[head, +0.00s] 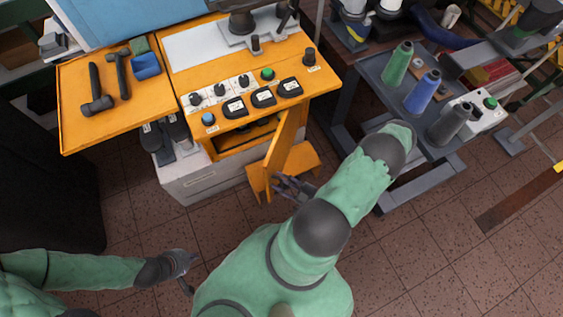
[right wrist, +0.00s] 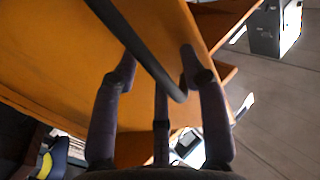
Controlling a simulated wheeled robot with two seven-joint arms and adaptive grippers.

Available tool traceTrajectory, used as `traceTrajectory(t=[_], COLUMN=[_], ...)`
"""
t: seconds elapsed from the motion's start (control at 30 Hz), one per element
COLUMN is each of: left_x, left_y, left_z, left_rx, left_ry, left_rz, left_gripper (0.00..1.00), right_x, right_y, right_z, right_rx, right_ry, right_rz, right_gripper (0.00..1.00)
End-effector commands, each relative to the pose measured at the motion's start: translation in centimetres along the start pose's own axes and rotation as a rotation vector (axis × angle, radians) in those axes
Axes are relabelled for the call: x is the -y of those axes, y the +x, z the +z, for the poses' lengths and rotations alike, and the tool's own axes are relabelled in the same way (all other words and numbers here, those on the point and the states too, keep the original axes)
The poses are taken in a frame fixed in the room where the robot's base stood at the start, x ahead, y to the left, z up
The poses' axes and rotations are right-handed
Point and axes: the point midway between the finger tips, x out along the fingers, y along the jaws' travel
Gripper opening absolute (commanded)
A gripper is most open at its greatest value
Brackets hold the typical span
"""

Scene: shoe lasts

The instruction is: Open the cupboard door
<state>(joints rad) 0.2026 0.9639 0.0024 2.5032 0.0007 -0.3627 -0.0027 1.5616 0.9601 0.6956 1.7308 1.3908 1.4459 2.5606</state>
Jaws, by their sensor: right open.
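The orange cupboard door (head: 283,150) stands swung out from the front of the orange machine bench, with a dark opening (head: 248,137) beside it. In the right wrist view, the orange door panel (right wrist: 60,50) fills much of the left and middle. A dark bar handle (right wrist: 138,48) runs diagonally across it. My right gripper (head: 290,187) is at the door's outer side, low down. In the right wrist view, its fingers (right wrist: 158,60) are apart, with the handle passing between them; contact cannot be told. My left gripper (head: 185,265) is away over the floor, its jaws unclear.
The bench top (head: 325,85) carries several switches and buttons. An orange side shelf (head: 75,125) holds hammers. A grey table (head: 375,72) with green, blue and grey thread cones stands to the right. The tiled floor (head: 420,250) in front is clear.

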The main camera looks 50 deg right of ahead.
Motion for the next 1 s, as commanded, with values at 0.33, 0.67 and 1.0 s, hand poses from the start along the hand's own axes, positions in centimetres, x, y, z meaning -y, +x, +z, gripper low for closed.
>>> traceTrajectory(t=[0.33,0.67,1.0], left_x=[0.0,0.0,0.0], left_y=[0.0,0.0,0.0], left_z=[0.0,0.0,0.0], left_rx=[0.0,0.0,0.0], left_ry=[0.0,0.0,0.0], left_rz=[0.0,0.0,0.0], left_gripper=[0.0,0.0,0.0], right_x=[0.0,0.1,0.1], right_y=[0.0,0.0,0.0], right_z=[-5.6,-8.2,-8.3], right_rx=[0.001,0.001,0.001], right_ry=[-0.001,0.0,0.0], right_rz=[0.0,0.0,-0.001], right_gripper=[0.43,0.43,0.26])
